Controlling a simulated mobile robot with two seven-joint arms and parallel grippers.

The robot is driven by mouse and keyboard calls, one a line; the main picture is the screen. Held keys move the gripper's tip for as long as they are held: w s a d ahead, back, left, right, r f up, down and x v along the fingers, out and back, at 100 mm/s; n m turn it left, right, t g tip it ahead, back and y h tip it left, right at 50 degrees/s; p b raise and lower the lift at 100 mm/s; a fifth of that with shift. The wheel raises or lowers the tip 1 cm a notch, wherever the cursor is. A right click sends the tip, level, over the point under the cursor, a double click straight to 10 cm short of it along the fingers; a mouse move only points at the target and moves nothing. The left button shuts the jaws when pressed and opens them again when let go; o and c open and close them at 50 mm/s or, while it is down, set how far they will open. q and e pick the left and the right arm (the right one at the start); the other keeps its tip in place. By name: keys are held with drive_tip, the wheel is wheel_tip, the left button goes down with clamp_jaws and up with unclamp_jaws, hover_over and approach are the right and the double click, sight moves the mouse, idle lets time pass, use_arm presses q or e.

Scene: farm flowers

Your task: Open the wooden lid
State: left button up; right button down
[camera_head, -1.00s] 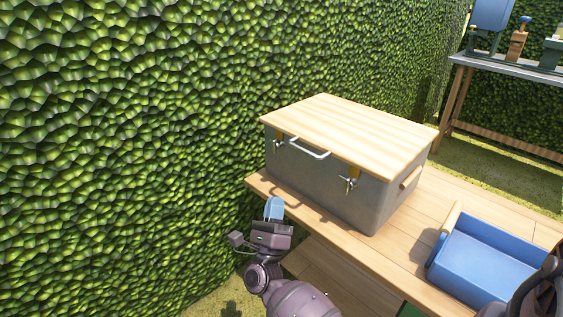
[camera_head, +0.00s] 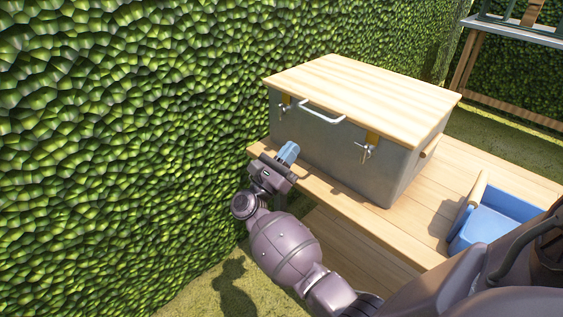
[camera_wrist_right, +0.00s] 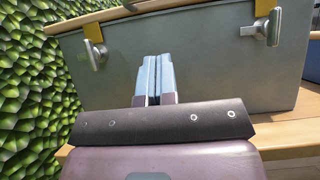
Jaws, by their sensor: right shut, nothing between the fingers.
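The pale wooden lid (camera_head: 365,95) lies flat and closed on a grey box (camera_head: 330,150) on the wooden bench. A white bar handle (camera_head: 322,111) is on the lid's front edge. Two metal latches with yellow tabs are on the box's front, a left latch (camera_head: 283,107) and a right latch (camera_head: 367,152). My right gripper (camera_head: 289,151) is shut and empty, in front of the box's lower left front. In the right wrist view, its blue fingers (camera_wrist_right: 154,78) are together, between the left latch (camera_wrist_right: 97,54) and right latch (camera_wrist_right: 271,28), below the lid's edge (camera_wrist_right: 92,16). My left gripper is out of view.
The bench (camera_head: 385,238) extends to the right, with a blue tray (camera_head: 490,225) with a wooden handle on it. A green hedge (camera_head: 120,130) stands close on the left. Another table (camera_head: 515,32) is at the back right.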

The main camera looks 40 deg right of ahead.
drive_tip(key=d+r, duration=0.4)
drive_tip(key=r, duration=0.2)
drive_tip(key=shift+w, duration=0.15)
drive_tip(key=shift+w, duration=0.1)
